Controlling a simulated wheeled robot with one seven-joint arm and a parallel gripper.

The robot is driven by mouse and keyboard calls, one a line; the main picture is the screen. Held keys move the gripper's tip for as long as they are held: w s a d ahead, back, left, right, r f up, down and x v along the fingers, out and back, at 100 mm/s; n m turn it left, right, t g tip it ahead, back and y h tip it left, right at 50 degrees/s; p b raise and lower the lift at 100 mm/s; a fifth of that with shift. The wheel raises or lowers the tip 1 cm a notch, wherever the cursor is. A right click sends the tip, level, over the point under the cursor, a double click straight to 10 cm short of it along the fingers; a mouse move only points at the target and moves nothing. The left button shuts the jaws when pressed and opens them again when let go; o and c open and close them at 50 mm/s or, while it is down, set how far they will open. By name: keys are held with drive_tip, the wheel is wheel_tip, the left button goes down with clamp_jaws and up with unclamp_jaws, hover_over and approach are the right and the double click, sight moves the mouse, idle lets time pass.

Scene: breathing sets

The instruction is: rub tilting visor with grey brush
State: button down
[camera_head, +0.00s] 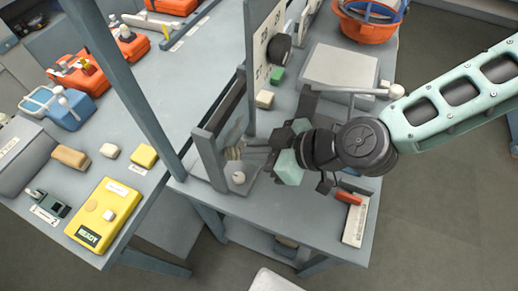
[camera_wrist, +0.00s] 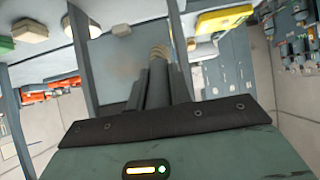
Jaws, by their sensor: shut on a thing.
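The tilting visor (camera_head: 231,131) is a grey translucent pane in a dark frame on a grey stand, near the middle of the bench. In the wrist view its pane (camera_wrist: 118,68) shows a brownish smudge. My gripper (camera_head: 252,151) reaches in from the right and is shut on the grey brush, whose tan bristles (camera_head: 233,153) point left toward the pane. In the wrist view the bristles (camera_wrist: 160,52) stick out past my fingers (camera_wrist: 163,88), which hide most of the handle. I cannot tell whether the bristles touch the pane.
A tall grey post (camera_head: 125,80) and an upright panel (camera_head: 267,50) stand close to the visor. The left bench holds a yellow READY box (camera_head: 92,220).

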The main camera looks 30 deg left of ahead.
drive_tip(key=shift+a, duration=0.3)
drive_tip(key=w+a+b, duration=0.1)
drive_tip(key=w+b, duration=0.1)
drive_tip(key=w, duration=0.9)
drive_tip(key=shift+a+b, duration=0.2)
drive_tip(key=shift+b, duration=0.2)
idle(0.5)
drive_tip(key=shift+s+d+b, duration=0.25)
drive_tip(key=shift+s+b, duration=0.15)
drive_tip(key=shift+s, duration=1.45)
drive_tip(key=shift+s+d+b, duration=0.25)
drive_tip(key=shift+s+b, duration=0.1)
drive_tip(key=shift+s, duration=1.55)
drive_tip(key=shift+s+d+b, duration=0.25)
drive_tip(key=shift+s+b, duration=0.15)
drive_tip(key=shift+s, duration=1.45)
drive_tip(key=shift+r+p, duration=0.6)
drive_tip(key=shift+r, duration=0.25)
drive_tip(key=w+a, duration=0.1)
drive_tip(key=w, duration=1)
drive_tip(key=shift+w+a+f, duration=0.15)
drive_tip(key=shift+w+a, duration=0.05)
drive_tip(key=shift+a, duration=0.05)
